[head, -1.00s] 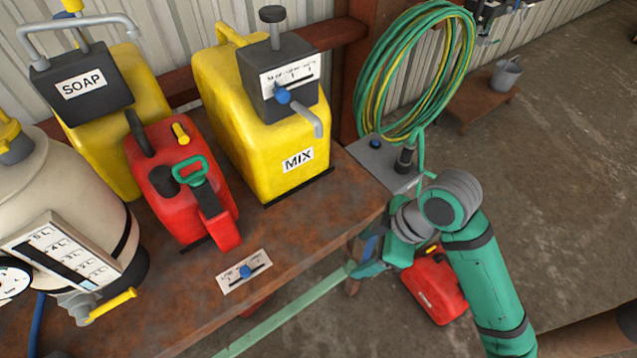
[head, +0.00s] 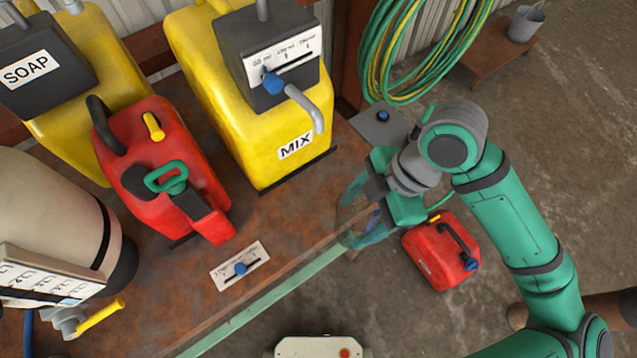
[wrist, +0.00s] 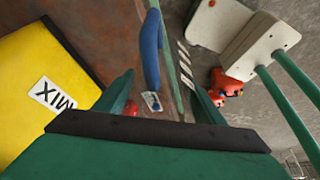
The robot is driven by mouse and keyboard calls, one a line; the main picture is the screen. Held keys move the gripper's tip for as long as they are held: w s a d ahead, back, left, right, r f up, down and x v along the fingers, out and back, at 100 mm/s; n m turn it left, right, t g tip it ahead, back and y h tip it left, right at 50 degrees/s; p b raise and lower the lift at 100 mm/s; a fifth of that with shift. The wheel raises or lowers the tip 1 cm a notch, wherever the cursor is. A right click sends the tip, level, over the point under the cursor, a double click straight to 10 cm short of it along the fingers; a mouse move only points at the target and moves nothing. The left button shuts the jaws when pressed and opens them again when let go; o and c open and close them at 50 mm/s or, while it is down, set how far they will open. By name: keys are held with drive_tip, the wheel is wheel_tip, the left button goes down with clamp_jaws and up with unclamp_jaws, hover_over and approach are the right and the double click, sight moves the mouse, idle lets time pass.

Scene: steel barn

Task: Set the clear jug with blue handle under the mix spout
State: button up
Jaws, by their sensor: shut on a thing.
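The clear jug (head: 352,212) is see-through, with its blue handle (wrist: 150,50) plain in the wrist view. My gripper (head: 388,198) is shut on the jug and holds it by the bench's front right edge. Its two fingers flank the handle side in the wrist view (wrist: 162,98). The yellow MIX container (head: 235,130) stands on the bench, left of and behind the jug. Its grey mix spout (head: 305,108) points down toward the front, up and left of the jug in the head view. The jug's base and any contact with the bench are unclear.
The red can (head: 160,165) and the SOAP container (head: 60,120) stand left on the rusty bench (head: 300,225). A dial plate (head: 240,267) lies near the bench's front. Another red can (head: 440,250) is on the floor. A coiled hose (head: 400,50) hangs behind.

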drive_tip(key=w+a, duration=0.7)
drive_tip(key=w, duration=0.2)
drive_tip(key=f, duration=0.6)
drive_tip(key=shift+w+f, duration=0.3)
drive_tip(key=shift+w+a+f, duration=0.15)
drive_tip(key=shift+f, duration=0.1)
drive_tip(key=o, duration=0.7)
drive_tip(key=shift+f, duration=0.1)
drive_tip(key=o, duration=0.4)
